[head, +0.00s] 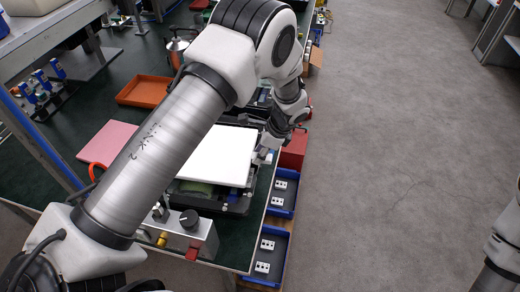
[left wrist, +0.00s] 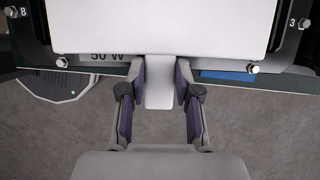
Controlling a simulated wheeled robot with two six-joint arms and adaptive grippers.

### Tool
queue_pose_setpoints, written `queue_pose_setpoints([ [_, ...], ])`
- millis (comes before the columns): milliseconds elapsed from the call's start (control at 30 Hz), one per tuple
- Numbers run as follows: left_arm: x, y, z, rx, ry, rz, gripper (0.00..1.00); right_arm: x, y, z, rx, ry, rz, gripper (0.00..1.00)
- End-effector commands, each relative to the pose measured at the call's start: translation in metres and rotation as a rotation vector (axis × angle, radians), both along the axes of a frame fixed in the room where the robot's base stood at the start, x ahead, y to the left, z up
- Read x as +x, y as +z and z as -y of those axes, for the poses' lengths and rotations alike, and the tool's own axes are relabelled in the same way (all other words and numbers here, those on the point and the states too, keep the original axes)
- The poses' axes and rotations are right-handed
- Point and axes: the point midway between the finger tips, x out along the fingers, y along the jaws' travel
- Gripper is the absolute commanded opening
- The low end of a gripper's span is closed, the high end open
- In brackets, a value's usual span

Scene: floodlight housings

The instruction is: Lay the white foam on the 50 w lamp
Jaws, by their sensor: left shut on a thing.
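The white foam (head: 222,157) is a flat white sheet over a black lamp housing (head: 240,204) on the green table. In the left wrist view, the foam (left wrist: 160,25) has a narrow tab at its near edge. My left gripper (left wrist: 161,82) is shut on this tab, with one finger on each side. A "50 W" label (left wrist: 106,57) shows on the housing just below the foam's edge. The foam hides most of the housing's inside; I cannot tell whether it rests fully on it. In the head view my left gripper (head: 266,152) is at the foam's right side. My right gripper is out of view.
Blue trays (head: 266,283) with white parts lie along the table's right edge, by a red box (head: 294,150). A grey control box with a black knob (head: 190,220) stands in front. A pink sheet (head: 108,141) and an orange tray (head: 144,92) lie to the left.

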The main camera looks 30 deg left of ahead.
Motion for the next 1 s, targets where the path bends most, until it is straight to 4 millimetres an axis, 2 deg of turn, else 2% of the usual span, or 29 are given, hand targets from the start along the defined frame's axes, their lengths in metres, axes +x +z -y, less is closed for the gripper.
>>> queue_pose_setpoints([
  [100,0.000,-0.009,0.000,0.000,0.000,0.000,0.03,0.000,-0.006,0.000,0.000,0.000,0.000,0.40],
  [367,0.000,-0.009,0.000,0.000,0.001,0.001,0.03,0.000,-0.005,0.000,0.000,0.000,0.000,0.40],
  [400,0.000,-0.009,0.000,0.000,0.001,0.000,0.39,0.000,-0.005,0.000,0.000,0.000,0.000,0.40],
  [467,0.000,-0.009,0.000,0.000,0.001,0.000,0.61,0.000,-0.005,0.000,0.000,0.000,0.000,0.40],
  [800,0.001,-0.007,0.001,0.000,0.001,0.001,0.62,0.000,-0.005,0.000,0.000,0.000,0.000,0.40],
  [867,0.001,-0.002,0.002,0.000,0.000,0.002,0.62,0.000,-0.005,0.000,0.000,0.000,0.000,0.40],
  [1000,0.004,0.022,0.012,0.002,-0.001,0.005,0.62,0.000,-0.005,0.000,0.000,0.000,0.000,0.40],
])
